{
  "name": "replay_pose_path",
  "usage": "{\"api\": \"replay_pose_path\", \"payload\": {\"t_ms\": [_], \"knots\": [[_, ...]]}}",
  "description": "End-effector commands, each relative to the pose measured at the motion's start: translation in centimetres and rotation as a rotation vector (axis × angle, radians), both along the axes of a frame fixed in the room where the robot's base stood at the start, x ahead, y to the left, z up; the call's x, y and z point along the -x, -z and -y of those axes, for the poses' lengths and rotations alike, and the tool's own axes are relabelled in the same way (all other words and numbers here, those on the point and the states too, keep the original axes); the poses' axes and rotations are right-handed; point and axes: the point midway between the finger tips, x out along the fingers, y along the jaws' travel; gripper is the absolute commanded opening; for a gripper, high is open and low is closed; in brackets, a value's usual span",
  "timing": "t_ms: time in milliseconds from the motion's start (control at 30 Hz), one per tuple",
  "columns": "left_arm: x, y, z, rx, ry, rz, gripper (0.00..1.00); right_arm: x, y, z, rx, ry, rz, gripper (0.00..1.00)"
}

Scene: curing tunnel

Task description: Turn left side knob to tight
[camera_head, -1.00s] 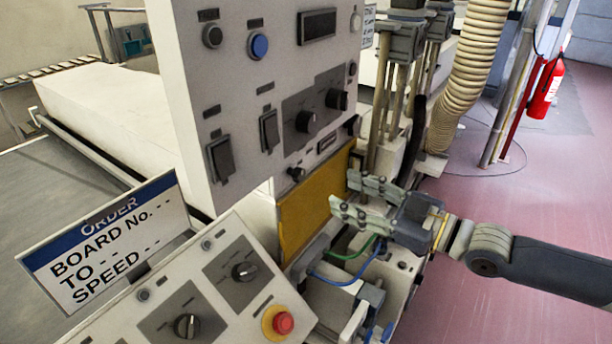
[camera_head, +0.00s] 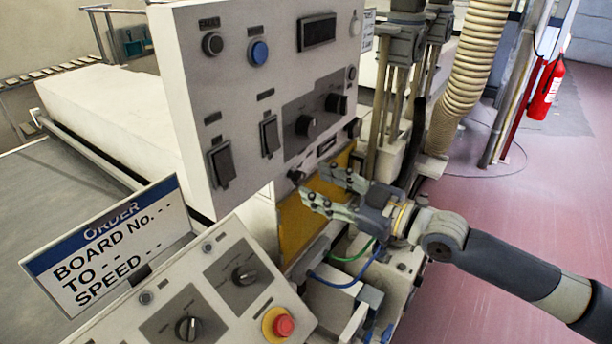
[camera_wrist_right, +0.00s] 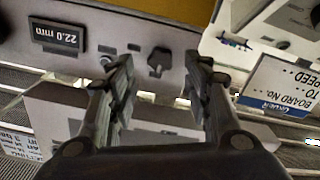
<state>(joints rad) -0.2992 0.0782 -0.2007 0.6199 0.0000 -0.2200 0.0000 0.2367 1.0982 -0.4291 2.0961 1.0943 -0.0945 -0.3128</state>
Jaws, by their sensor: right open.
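A small dark knob (camera_head: 297,174) sits at the lower edge of the white upright panel, left of a small display. In the right wrist view, which is upside down, a dark winged knob (camera_wrist_right: 159,62) lies between the fingertips, beside a display reading 22.0 (camera_wrist_right: 58,38). My right gripper (camera_head: 311,184) is open and empty, with its fingertips just right of and below the small knob in the head view. I cannot tell whether they touch it. Any tight marking is too small to read. My left gripper is not in view.
A yellow plate (camera_head: 296,228) is behind the fingers. The lower sloped console (camera_head: 225,250) has more knobs and a red button (camera_head: 284,326). A sign reading ORDER (camera_head: 110,245) stands at left. Blue and green cables (camera_head: 345,280) run below the gripper. Pink floor is free at right.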

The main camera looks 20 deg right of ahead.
Motion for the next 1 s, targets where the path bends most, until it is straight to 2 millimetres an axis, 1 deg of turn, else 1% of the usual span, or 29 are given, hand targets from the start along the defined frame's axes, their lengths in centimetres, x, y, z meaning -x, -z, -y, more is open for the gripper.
{"api": "replay_pose_path", "payload": {"t_ms": [33, 100, 300, 433, 733, 767, 800, 867, 900, 933, 1000], "knots": [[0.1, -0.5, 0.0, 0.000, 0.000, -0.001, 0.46, -0.5, -0.5, -0.5, -0.004, -0.002, 0.003, 0.46], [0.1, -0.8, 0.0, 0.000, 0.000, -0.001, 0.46, -1.1, -0.5, -1.2, -0.004, -0.004, 0.002, 0.46], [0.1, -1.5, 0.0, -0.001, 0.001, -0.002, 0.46, -2.6, -0.2, -2.1, -0.002, -0.002, 0.001, 0.46], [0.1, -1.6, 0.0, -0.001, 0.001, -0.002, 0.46, -3.0, -0.2, -2.5, 0.001, -0.003, 0.001, 0.46], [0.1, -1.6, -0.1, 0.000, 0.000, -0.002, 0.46, -3.1, 0.0, -2.6, 0.002, -0.003, 0.000, 0.46], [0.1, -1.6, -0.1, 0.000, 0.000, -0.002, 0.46, -3.1, 0.0, -2.6, 0.002, -0.003, 0.000, 0.39], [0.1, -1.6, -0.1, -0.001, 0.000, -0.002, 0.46, -3.1, 0.0, -2.5, 0.001, -0.003, 0.000, 0.30], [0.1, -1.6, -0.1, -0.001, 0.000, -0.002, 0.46, -3.1, 0.0, -2.5, 0.001, -0.003, 0.000, 0.16], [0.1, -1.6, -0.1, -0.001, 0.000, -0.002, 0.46, -3.1, 0.0, -2.5, 0.001, -0.003, 0.000, 0.07], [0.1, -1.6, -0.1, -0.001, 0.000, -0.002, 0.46, -3.1, 0.0, -2.5, 0.001, -0.003, 0.000, 0.01], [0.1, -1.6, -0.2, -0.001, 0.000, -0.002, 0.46, -3.1, 0.0, -2.5, 0.001, -0.003, 0.000, 0.01]]}}
